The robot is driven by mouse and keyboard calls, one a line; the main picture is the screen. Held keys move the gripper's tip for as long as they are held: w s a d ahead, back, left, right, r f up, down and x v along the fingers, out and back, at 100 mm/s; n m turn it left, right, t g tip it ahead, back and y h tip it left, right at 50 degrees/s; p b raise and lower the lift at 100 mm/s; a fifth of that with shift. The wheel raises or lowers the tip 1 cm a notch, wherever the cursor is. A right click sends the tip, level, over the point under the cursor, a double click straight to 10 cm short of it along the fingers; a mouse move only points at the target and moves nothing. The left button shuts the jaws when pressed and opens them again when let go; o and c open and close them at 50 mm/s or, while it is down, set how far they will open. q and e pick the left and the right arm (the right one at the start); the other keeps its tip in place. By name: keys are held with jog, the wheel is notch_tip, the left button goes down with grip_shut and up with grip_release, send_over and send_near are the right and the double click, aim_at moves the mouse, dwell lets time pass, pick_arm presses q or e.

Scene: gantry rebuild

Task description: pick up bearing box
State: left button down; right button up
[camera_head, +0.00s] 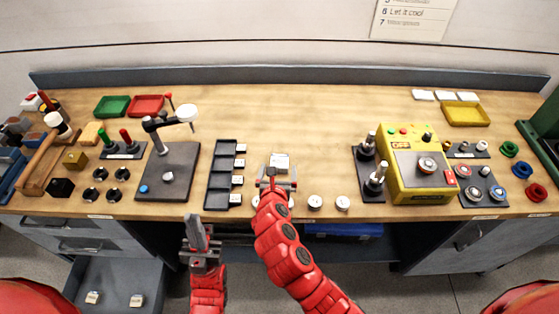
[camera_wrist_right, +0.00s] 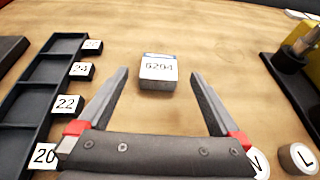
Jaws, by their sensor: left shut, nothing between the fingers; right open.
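The bearing box (camera_head: 280,161) is a small white box on the wooden bench, near the middle. In the right wrist view the box (camera_wrist_right: 158,71) shows a face reading 6204 and a blue edge on top. My right gripper (camera_head: 278,180) is open and empty, at the near side of the box. In its wrist view the fingers point toward the box, one on each side in the picture; the box sits around the level of the fingertips, and no contact shows. My left gripper (camera_head: 194,222) is shut and empty, in front of the bench's near edge.
A dark compartment tray (camera_head: 219,174) with numbered tags stands left of the box. Round white-topped pieces (camera_head: 315,202) lie near the front edge. A dark stand (camera_head: 369,190) with metal posts and a yellow machine (camera_head: 411,190) stand at right. Bench behind the box is clear.

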aim_at(279, 162)
jog(key=shift+f+p+x, duration=0.15)
jog(key=shift+p+x, duration=0.3)
jog(key=shift+x, duration=0.65)
jog(key=shift+f+p+x, duration=0.15)
jog(key=shift+p+x, duration=0.25)
jog(key=shift+x, duration=0.7)
jog(key=shift+w+f, duration=0.3)
jog(key=shift+w, duration=0.2)
jog(key=c, duration=1.5)
jog(key=shift+o, duration=0.2)
